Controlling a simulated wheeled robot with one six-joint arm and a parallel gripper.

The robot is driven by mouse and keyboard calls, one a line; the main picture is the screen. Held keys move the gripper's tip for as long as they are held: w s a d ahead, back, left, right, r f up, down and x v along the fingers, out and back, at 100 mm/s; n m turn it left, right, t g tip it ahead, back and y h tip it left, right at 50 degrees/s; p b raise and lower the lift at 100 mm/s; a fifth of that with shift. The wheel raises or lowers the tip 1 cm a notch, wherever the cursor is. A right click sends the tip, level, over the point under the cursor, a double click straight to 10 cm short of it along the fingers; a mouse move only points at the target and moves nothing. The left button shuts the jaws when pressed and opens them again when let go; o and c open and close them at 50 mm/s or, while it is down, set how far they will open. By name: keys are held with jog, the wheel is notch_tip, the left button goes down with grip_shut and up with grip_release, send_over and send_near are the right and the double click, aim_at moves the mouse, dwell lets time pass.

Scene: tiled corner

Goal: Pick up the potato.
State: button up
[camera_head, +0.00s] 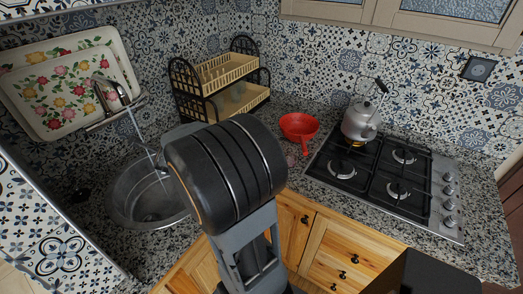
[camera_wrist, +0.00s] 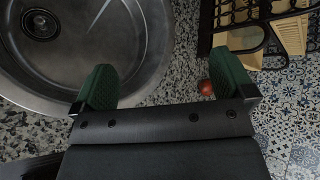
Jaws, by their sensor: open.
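In the wrist view my gripper (camera_wrist: 163,62) is open, with its two green fingers wide apart and nothing between them. It hangs over the speckled counter beside the sink. A small rounded reddish-brown thing, apparently the potato (camera_wrist: 205,87), lies on the counter just inside the right finger, which partly hides it. In the head view my arm's dark wrist covers the gripper and the potato.
The round metal sink (camera_head: 125,207) is left of my arm, its rim close to the left finger in the wrist view. A black dish rack (camera_head: 217,77) stands at the back. A red colander (camera_head: 299,128) and a stove (camera_head: 388,180) with a kettle (camera_head: 360,122) are right.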

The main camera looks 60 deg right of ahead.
jog(key=s+d+f+m+g+h, duration=0.2)
jog(key=s+d+f+m+g, duration=0.1)
jog(key=d+m, duration=0.4)
jog(key=s+d+f+m+g+h, duration=0.3)
jog(key=d+m, duration=0.3)
jog(key=m, duration=0.3)
jog(key=s+d+f+m+g+h, duration=0.3)
jog(key=s+d+f+m+g, duration=0.1)
jog(key=d+m, duration=0.3)
jog(key=shift+s+d+f+m, duration=0.3)
jog(key=shift+s+f+m, duration=0.25)
jog(key=shift+s+m, duration=0.25)
jog(key=shift+m+g, duration=0.3)
jog(key=shift+g, duration=0.2)
jog(key=x, duration=0.4)
jog(key=p+x, duration=0.1)
jog(key=x, duration=0.2)
jog(key=shift+s+d, duration=0.25)
jog(key=shift+d, duration=0.15)
jog(key=shift+p+x, duration=1.65)
jog(key=shift+x, duration=1.35)
jog(key=shift+w+h, duration=0.1)
jog(key=shift+h, duration=0.2)
jog(key=shift+c, duration=0.4)
jog(key=c, duration=0.7)
